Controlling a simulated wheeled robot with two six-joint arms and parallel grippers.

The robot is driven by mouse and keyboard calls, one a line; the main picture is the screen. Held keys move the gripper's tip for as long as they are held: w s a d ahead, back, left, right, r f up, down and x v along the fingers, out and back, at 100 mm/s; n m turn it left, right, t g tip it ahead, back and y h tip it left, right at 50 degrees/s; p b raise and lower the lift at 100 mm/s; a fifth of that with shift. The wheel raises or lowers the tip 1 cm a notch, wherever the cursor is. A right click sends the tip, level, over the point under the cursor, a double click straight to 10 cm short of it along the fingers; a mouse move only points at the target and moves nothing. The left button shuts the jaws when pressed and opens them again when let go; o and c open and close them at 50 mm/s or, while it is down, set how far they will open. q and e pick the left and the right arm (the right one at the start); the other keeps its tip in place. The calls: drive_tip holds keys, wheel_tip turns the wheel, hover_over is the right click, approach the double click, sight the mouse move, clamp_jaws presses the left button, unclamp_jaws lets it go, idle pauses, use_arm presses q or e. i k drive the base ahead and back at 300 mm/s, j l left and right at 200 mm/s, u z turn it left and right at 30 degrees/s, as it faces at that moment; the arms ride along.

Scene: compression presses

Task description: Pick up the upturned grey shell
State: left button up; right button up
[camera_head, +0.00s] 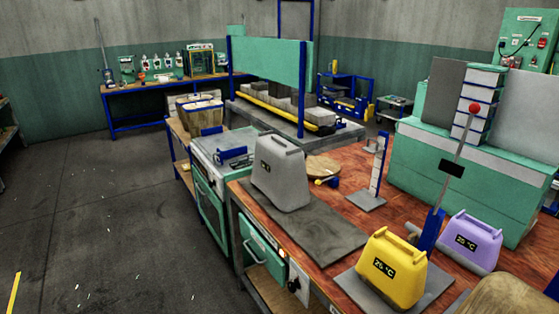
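A grey shell (280,175) stands on a dark grey mat (318,230) on the wooden bench, left of the picture's middle. It is wider at the bottom than at the top, has a handle-like bar along its top and a small dark label on its front. Its underside and far side are hidden. Neither of my grippers shows in the head view, and nothing is seen touching the grey shell.
A yellow shell (392,272) and a purple shell (470,240) stand at the right of the bench (340,292). A blue-and-white upright gauge (377,170) stands behind the mat.

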sight(278, 170)
drive_tip(key=i+j+z, duration=0.1)
drive_tip(key=i+j, duration=0.15)
drive_tip(key=i+j+z, duration=0.1)
drive_tip(key=i+j, duration=0.15)
drive_tip(key=j, duration=0.15)
drive_tip(key=i+j, duration=0.2)
drive_tip(key=j, duration=0.2)
drive_tip(key=i+j+z, duration=0.25)
drive_tip(key=i+j, duration=0.2)
drive_tip(key=j, duration=0.3)
